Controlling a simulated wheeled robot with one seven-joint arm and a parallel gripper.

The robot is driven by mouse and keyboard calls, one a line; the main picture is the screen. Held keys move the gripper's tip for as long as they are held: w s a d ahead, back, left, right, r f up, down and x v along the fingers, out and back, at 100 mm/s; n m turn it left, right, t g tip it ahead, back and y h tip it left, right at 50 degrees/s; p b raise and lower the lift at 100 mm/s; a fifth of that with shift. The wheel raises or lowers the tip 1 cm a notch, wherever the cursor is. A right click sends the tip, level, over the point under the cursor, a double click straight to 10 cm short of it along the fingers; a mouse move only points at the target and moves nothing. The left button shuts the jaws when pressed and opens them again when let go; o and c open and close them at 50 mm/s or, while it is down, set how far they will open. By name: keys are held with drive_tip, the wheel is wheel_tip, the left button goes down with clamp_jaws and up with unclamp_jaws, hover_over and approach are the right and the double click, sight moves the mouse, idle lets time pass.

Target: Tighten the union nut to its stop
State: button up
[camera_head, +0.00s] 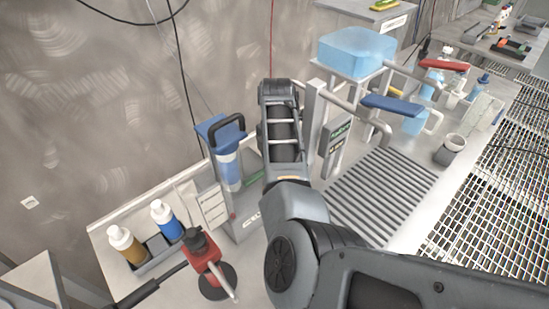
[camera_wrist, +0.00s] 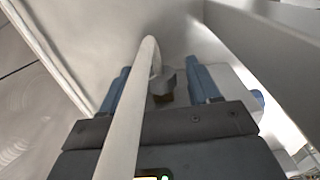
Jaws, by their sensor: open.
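A small dark grey nut-like part (camera_wrist: 165,84), which looks like the union nut, shows in the wrist view at the end of a pale curved pipe (camera_wrist: 132,100). My gripper (camera_wrist: 160,72) has its two blue fingers apart, one on each side of this part. Gaps show between the part and both fingers. The pipe crosses in front of the gripper body and hides part of it. I cannot tell how deep the part sits between the fingers. In the head view my own arm hides the gripper and the nut.
A blue-topped filter unit (camera_head: 228,165) stands left of my arm. Two bottles (camera_head: 166,220) and a red-bodied tool (camera_head: 203,252) are at lower left. Right of the arm are a slatted drain (camera_head: 378,195), a blue lever (camera_head: 391,105), a red lever (camera_head: 444,65) and a blue tank (camera_head: 356,52).

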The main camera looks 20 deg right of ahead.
drive_tip(key=shift+c, duration=0.4)
drive_tip(key=c, duration=1)
drive_tip(key=shift+o, duration=0.2)
drive_tip(key=shift+w+a+r+g, duration=0.1)
drive_tip(key=shift+w+g, duration=0.1)
drive_tip(key=shift+g, duration=0.1)
drive_tip(key=shift+w+g, duration=0.1)
drive_tip(key=shift+g, duration=0.4)
drive_tip(key=g+b, duration=0.1)
drive_tip(key=g+h+b, duration=0.1)
drive_tip(key=b, duration=0.1)
drive_tip(key=shift+w+a+f, duration=0.15)
drive_tip(key=shift+f, duration=0.15)
drive_tip(key=g+b, duration=0.1)
drive_tip(key=b, duration=0.3)
drive_tip(key=shift+w+f, duration=0.1)
